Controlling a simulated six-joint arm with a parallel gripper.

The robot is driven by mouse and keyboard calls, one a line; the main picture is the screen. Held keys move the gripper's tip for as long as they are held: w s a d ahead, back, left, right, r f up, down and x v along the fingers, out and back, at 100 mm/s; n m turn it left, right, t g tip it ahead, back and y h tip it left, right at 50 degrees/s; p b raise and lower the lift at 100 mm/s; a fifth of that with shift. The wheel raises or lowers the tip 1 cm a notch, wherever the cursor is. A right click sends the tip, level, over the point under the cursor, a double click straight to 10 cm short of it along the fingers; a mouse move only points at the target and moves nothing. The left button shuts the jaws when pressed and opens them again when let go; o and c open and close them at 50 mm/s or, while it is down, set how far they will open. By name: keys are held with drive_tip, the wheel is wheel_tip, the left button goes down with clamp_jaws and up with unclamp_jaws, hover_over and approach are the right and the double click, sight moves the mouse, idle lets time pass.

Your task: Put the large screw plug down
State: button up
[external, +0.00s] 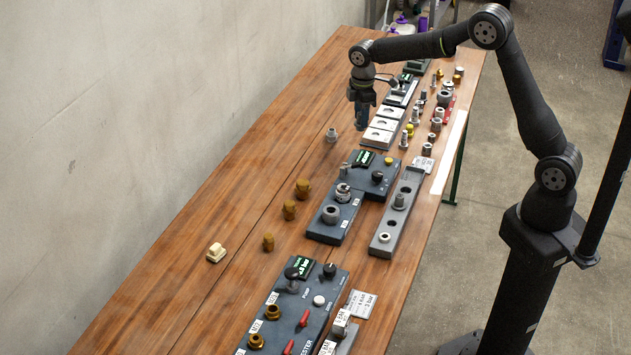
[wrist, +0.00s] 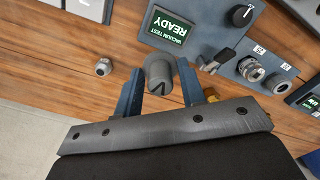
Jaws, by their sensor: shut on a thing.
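My gripper (external: 362,122) is above the wooden table, left of a row of light metal plates in the external view. In the wrist view my gripper's (wrist: 160,88) two blue fingers are shut on a grey, round-ended cylindrical part, the large screw plug (wrist: 158,70). A dark mark shows on the plug's face. The plug appears held clear of the table, but its exact height cannot be told. In the external view it cannot be made out clearly between the fingers.
A small grey fitting (external: 331,135) stands on the table nearby. The dark vacuum test unit (external: 375,178) and a grey rack (external: 397,212) stand nearer the camera. Several brass parts (external: 289,210) stand at the left. The table's far left strip is mostly clear.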

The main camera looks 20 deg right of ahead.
wheel_tip(320, 180, down, 2)
drive_tip(key=shift+a+f, duration=0.1)
drive_tip(key=shift+a, duration=0.05)
drive_tip(key=a+f, duration=0.2)
drive_tip(key=a, duration=0.1)
drive_tip(key=s+a+f, duration=0.1)
drive_tip(key=a+f, duration=0.1)
drive_tip(key=a, duration=0.2)
drive_tip(key=s+a+f, duration=0.1)
drive_tip(key=a+f, duration=0.2)
drive_tip(key=a, duration=0.1)
drive_tip(key=shift+f, duration=1.95)
drive_tip(key=o, duration=0.5)
drive_tip(key=shift+f, duration=0.15)
drive_tip(key=shift+o, duration=1)
